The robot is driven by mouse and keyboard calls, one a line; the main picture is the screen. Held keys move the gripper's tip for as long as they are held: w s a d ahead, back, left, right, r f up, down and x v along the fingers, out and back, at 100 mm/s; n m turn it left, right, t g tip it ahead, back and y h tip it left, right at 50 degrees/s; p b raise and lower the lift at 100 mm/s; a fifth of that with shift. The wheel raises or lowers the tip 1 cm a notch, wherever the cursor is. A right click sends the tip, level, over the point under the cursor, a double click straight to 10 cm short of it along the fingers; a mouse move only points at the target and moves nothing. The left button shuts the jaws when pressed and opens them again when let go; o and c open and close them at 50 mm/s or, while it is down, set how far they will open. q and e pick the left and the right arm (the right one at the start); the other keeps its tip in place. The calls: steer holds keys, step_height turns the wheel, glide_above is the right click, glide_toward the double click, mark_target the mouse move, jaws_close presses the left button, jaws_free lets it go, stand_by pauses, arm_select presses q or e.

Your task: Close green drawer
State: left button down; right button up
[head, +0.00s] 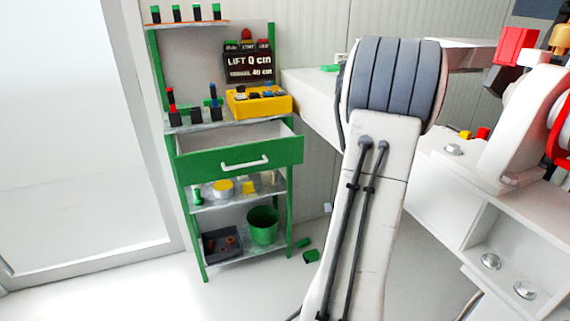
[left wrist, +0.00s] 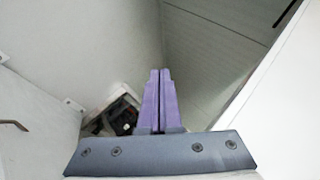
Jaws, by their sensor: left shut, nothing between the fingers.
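The green drawer (head: 240,156) is in a green shelf unit left of centre in the head view. It is pulled out, with its open top showing and a white handle (head: 245,164) on its front. My left gripper (left wrist: 160,75) shows in the left wrist view with its two purple fingers together and nothing between them. The drawer cannot be made out in that view. No gripper shows in the head view; a large white and grey arm link of mine fills its middle. My right gripper is not in view.
Below are a green bucket (head: 263,225) and a dark tray (head: 222,244). Small green pieces (head: 311,256) lie on the floor. White machinery (head: 500,210) stands at right; the floor before the shelf is mostly clear.

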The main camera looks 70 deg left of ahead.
arm_select(q)
steer(key=s+a+r+n+g+y, duration=0.1)
steer(key=s+a+r+g+y, duration=0.25)
steer(key=s+a, duration=0.5)
steer(key=n+g+y, duration=0.1)
steer(key=g+y, duration=0.2)
glide_toward(278, 156)
steer(key=shift+t, duration=0.25)
steer(key=b+x, duration=0.1)
steer(key=x, duration=0.1)
steer(key=b+x, duration=0.1)
steer(key=x, duration=0.2)
steer(key=shift+s+f, duration=0.15)
steer(key=shift+f, duration=0.1)
steer(key=shift+a, duration=0.75)
